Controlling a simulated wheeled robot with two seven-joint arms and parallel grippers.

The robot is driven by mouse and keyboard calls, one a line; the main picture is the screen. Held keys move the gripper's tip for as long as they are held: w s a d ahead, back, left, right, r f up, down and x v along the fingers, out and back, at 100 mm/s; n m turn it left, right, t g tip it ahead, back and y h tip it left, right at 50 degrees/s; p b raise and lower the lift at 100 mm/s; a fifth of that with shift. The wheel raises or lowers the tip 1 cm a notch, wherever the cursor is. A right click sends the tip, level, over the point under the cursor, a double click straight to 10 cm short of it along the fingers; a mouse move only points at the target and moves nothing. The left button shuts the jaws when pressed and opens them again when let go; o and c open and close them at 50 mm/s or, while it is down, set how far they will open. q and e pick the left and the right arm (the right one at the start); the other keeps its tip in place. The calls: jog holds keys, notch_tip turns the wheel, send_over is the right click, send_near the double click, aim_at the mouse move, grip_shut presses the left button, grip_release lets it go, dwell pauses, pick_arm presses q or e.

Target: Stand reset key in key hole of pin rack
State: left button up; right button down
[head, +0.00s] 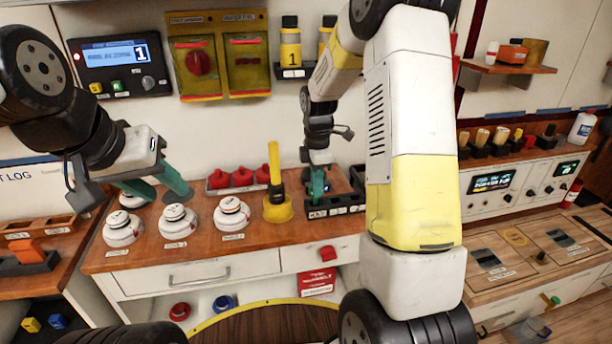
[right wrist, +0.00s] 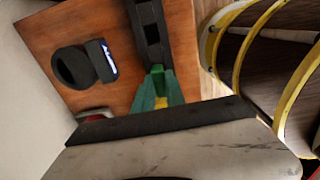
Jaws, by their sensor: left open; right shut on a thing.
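The pin rack (head: 346,209) is a long black block with holes and small labels at the right end of the wooden bench. It also shows in the right wrist view (right wrist: 149,33) as a dark bar with openings. My right gripper (head: 317,194) is at the left part of the rack, its green fingers pointing down. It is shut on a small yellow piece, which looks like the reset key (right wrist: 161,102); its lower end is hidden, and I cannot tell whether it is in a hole. My left gripper (head: 172,197) is open and empty above the left bench, near the white round units.
A yellow cone-based tool (head: 277,205) stands just left of the rack. Red pieces (head: 240,177) sit in a holder behind it. White round units (head: 232,214) line the bench. A black ring-shaped object (right wrist: 75,67) lies near the rack in the right wrist view.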

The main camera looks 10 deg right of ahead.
jog(key=shift+f, duration=1.35)
jog(key=c, duration=1.3)
grip_release()
jog(key=shift+r, duration=3.85)
